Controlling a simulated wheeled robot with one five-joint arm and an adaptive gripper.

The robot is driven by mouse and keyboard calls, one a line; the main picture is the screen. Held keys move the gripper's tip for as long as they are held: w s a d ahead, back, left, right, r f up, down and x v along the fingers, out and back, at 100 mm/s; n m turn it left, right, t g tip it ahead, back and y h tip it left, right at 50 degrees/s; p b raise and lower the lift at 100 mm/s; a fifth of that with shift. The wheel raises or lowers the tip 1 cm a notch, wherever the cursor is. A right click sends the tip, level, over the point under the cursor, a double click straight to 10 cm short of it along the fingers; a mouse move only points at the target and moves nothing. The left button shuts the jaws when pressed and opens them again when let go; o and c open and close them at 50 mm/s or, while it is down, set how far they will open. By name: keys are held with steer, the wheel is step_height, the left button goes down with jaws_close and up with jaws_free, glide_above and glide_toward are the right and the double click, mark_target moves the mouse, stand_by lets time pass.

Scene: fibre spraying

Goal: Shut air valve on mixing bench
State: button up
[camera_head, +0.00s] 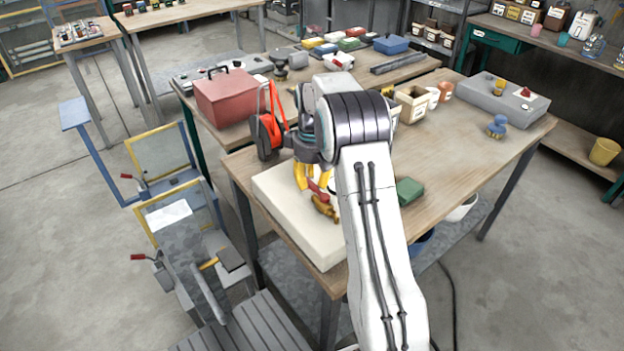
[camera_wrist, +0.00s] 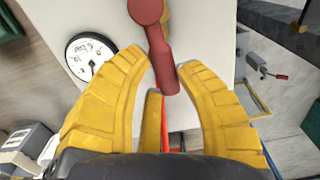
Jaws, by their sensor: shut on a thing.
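The air valve has a red lever handle (camera_wrist: 157,40) and a brass body (camera_head: 325,207). It is fixed on a cream block (camera_head: 278,196) at the front left of the bench. My gripper (camera_head: 311,179), with yellow fingers, is at the red lever from above. A round white pressure gauge (camera_wrist: 90,58) marked bar is beside the lever. The brass body is mostly hidden behind the lever in the wrist view.
A green block (camera_head: 409,191) lies to the right of my arm. A grey box (camera_head: 500,100) and a blue item (camera_head: 497,125) are at the bench's right end.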

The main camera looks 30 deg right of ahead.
jaws_close()
steer(key=shift+a, duration=0.1)
steer(key=a+n, duration=0.1)
steer(key=n, duration=0.1)
steer(key=a+n+b, duration=0.1)
steer(key=n, duration=0.1)
steer(key=shift+s+f, duration=0.1)
steer(key=shift+s, duration=0.2)
steer(key=n, duration=0.1)
steer(key=s+a+n, duration=0.1)
steer(key=n, duration=0.1)
steer(key=a+n+b, duration=0.1)
steer(key=shift+s+n, duration=0.25)
steer(key=shift+n, duration=0.15)
steer(key=s+n, duration=0.1)
steer(key=n, duration=0.1)
steer(key=s+a+n+b, duration=0.1)
steer(key=n, duration=0.1)
steer(key=shift+s+a, duration=0.1)
steer(key=shift+s+a+n+b, duration=0.1)
steer(key=shift+s+n+b, duration=0.45)
steer(key=shift+n, duration=0.75)
steer(key=shift+s+a+n+b, duration=0.1)
steer(key=shift+s+n+b, duration=0.2)
steer(key=shift+s+n, duration=0.7)
steer(key=shift+w+n, duration=0.25)
steer(key=shift+n, duration=0.15)
